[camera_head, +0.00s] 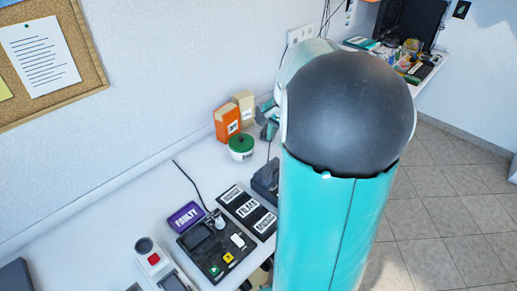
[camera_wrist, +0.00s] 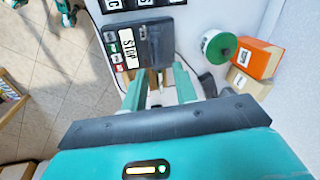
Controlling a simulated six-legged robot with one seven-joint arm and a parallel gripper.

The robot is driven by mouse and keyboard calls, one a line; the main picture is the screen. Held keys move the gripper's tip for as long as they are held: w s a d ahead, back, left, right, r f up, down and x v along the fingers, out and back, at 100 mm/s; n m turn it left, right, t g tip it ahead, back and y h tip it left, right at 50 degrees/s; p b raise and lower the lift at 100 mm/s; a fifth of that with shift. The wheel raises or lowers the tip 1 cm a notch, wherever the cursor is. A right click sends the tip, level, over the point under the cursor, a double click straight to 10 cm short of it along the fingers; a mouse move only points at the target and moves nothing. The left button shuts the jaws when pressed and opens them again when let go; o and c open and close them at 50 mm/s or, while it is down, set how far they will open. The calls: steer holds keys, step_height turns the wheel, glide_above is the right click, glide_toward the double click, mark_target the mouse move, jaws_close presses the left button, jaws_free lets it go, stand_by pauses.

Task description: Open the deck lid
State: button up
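The deck (camera_wrist: 142,42) is a dark box on the white counter, upper middle in the wrist view. A row of small coloured keys and a "STOP" label lie along its left side. Its dark grey lid (camera_wrist: 158,44) seems to lie flat, but I cannot tell exactly. In the head view only a dark part that looks like the deck (camera_head: 266,177) shows; my arm hides the rest. My gripper (camera_wrist: 159,74) has its two teal fingers apart, close to the deck's near edge. I cannot tell whether they touch it.
A white tub with a green lid (camera_head: 241,147) and an orange box (camera_head: 227,122) stand behind the deck. A black labelled panel (camera_head: 247,211), a device with a cable (camera_head: 213,244) and a purple "FAULTY" sign (camera_head: 185,217) lie nearby.

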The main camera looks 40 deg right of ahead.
steer(key=d+f+m, duration=0.1)
steer(key=d+f, duration=0.1)
steer(key=d, duration=0.2)
glide_above(272, 170)
steer(key=s, duration=0.3)
steer(key=shift+m, duration=0.3)
steer(key=s+x, duration=0.1)
steer(key=x, duration=0.3)
steer(key=s+x, duration=0.1)
steer(key=x, duration=0.4)
steer(key=s+x, duration=0.1)
steer(key=x, duration=0.3)
steer(key=shift+d+f, duration=0.25)
steer(key=shift+f, duration=0.35)
steer(key=shift+w, duration=0.1)
jaws_close()
